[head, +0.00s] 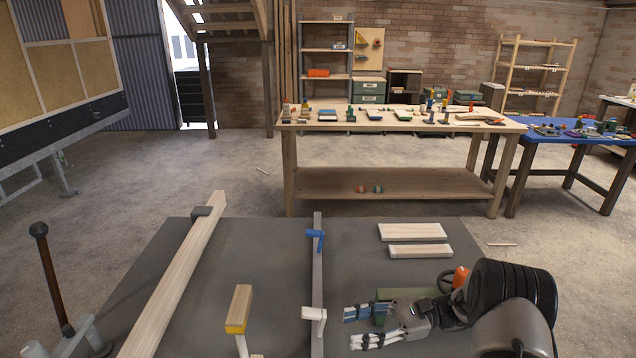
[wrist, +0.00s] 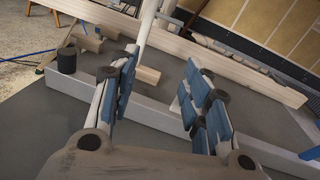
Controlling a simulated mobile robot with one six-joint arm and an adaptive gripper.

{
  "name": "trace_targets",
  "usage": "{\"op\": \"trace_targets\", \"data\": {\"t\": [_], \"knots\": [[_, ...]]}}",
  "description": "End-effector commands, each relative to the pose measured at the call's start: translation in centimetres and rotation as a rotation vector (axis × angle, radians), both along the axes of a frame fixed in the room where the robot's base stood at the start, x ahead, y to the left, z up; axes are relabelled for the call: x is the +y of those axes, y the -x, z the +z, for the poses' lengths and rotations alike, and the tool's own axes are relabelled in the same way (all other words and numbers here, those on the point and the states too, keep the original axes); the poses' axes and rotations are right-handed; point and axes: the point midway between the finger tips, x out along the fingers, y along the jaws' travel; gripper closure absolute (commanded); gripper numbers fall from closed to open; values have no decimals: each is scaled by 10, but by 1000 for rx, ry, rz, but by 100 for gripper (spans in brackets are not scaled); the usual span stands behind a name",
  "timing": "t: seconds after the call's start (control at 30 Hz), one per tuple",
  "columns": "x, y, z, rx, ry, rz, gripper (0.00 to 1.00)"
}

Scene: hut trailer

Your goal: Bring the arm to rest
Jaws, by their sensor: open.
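My gripper (head: 352,328) is at the lower right in the head view, low over the grey bench top (head: 270,250), its fingers pointing left. In the wrist view my gripper (wrist: 160,72) shows two blue-padded fingers spread wide, with nothing between them. The arm reaches in from the lower right corner. A grey metal bar (head: 317,270) with a blue clamp part (head: 316,238) and a white clamp part (head: 314,314) lies just left of the fingertips. I cannot tell if the fingers touch anything.
A long timber (head: 175,285) lies along the left of the bench. A yellow-ended wooden piece (head: 239,308) stands left of the bar. Two pale boards (head: 412,231) lie behind the gripper. A wooden table (head: 390,183) with tools stands beyond, across open floor.

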Motion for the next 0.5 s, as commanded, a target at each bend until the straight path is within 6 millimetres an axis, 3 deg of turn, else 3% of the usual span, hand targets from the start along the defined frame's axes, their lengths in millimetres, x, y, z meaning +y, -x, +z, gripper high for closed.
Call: {"op": "trace_targets", "data": {"t": [0.17, 0.5], "knots": [[16, 22, 49, -133, 178, 106, 57], [27, 102, 124, -480, 569, 338, 57]]}}
